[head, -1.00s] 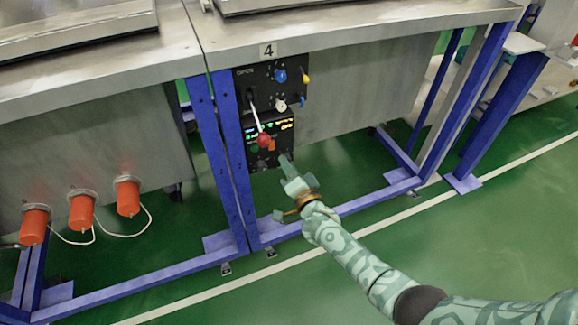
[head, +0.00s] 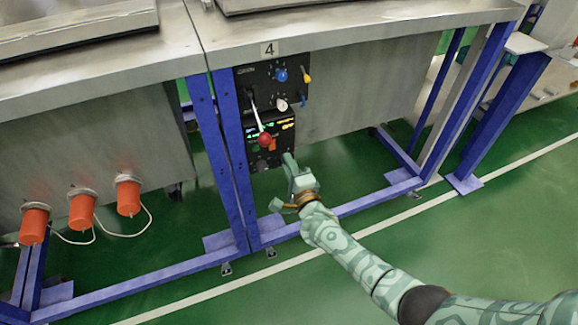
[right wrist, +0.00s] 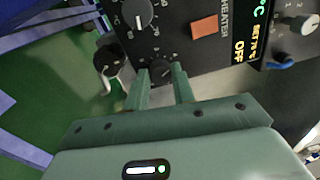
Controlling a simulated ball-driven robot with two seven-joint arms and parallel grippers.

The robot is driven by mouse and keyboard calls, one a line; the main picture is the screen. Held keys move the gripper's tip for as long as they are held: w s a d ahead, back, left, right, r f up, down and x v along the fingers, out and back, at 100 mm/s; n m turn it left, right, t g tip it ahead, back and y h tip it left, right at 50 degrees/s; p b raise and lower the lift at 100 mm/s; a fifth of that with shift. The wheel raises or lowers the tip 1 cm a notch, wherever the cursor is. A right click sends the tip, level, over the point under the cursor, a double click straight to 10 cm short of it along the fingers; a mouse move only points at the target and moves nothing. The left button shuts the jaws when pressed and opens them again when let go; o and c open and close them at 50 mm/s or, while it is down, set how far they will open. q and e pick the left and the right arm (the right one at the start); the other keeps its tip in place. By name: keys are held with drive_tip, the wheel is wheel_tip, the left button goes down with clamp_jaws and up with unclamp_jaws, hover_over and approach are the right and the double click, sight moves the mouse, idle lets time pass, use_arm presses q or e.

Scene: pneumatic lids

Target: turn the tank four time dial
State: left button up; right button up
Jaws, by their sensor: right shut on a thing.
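The tank four control panel (head: 273,140) hangs under the metal tabletop, below the number 4 label (head: 269,49). My right gripper (head: 288,160) is at the lower right corner of the panel. In the right wrist view its two fingers (right wrist: 165,75) are shut on the sides of a small black dial (right wrist: 162,69). In the head view the gripper hides this dial. A second black dial (right wrist: 137,14) with a printed scale is beside it. The small lettering at the held dial cannot be read. My left gripper is not in view.
Blue (head: 281,75), white and yellow handles are higher up. A blue frame post (head: 231,160) stands left of the panel. The green floor (head: 480,260) in front is open.

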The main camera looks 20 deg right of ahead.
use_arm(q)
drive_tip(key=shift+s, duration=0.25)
use_arm(e)
drive_tip(key=shift+f, duration=0.15)
drive_tip(key=o, duration=0.8)
drive_tip(key=shift+o, duration=1)
use_arm(q)
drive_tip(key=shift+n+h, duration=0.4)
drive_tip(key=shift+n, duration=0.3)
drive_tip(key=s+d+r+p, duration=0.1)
drive_tip(key=p, duration=0.2)
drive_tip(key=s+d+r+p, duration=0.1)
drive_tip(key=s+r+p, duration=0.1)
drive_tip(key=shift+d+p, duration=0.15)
drive_tip(key=shift+p, duration=0.25)
use_arm(e)
drive_tip(key=s, duration=1.6)
drive_tip(key=shift+s+d+f, duration=0.2)
drive_tip(key=shift+f, duration=0.15)
